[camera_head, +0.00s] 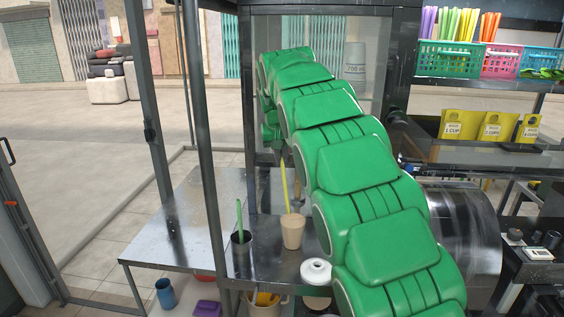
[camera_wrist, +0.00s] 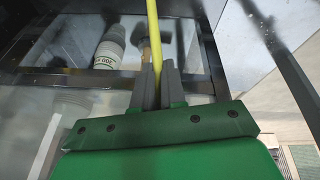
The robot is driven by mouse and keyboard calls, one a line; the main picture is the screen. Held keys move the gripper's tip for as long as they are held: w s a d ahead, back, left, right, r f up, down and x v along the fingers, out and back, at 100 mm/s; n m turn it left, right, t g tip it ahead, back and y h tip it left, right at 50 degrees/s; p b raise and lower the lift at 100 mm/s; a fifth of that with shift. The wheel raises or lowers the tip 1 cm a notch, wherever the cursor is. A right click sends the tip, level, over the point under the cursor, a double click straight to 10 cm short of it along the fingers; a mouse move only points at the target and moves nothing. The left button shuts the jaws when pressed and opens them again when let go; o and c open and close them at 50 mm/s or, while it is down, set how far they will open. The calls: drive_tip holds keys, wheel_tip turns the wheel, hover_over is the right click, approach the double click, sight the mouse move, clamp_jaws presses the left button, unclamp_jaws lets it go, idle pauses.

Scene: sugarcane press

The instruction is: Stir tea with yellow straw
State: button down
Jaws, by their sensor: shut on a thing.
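The yellow straw (camera_head: 285,187) stands slightly tilted in a beige cup (camera_head: 293,231) on the metal counter in the head view. Its lower end is hidden inside the cup, and I cannot see the tea. In the wrist view the yellow straw (camera_wrist: 153,32) runs up from between the grey fingers of my gripper (camera_wrist: 159,85), which is shut on it. In the head view my green arm hides most of the gripper, which is above the cup.
A dark cup (camera_head: 241,240) with a green straw stands left of the beige cup. A white round lid-like thing (camera_head: 316,271) lies in front. A metal roller drum (camera_head: 462,232) is at right. The side table (camera_head: 180,225) at left is clear. A printed bottle (camera_wrist: 108,50) shows in the wrist view.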

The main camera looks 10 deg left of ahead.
drive_tip(key=shift+w+a+r, duration=0.1)
drive_tip(key=shift+w+r, duration=0.1)
drive_tip(key=shift+r, duration=0.5)
drive_tip(key=shift+w+a+r, duration=0.15)
drive_tip(key=shift+r, duration=0.6)
drive_tip(key=shift+w+a+r, duration=0.1)
drive_tip(key=shift+w+r, duration=0.1)
drive_tip(key=shift+r, duration=0.5)
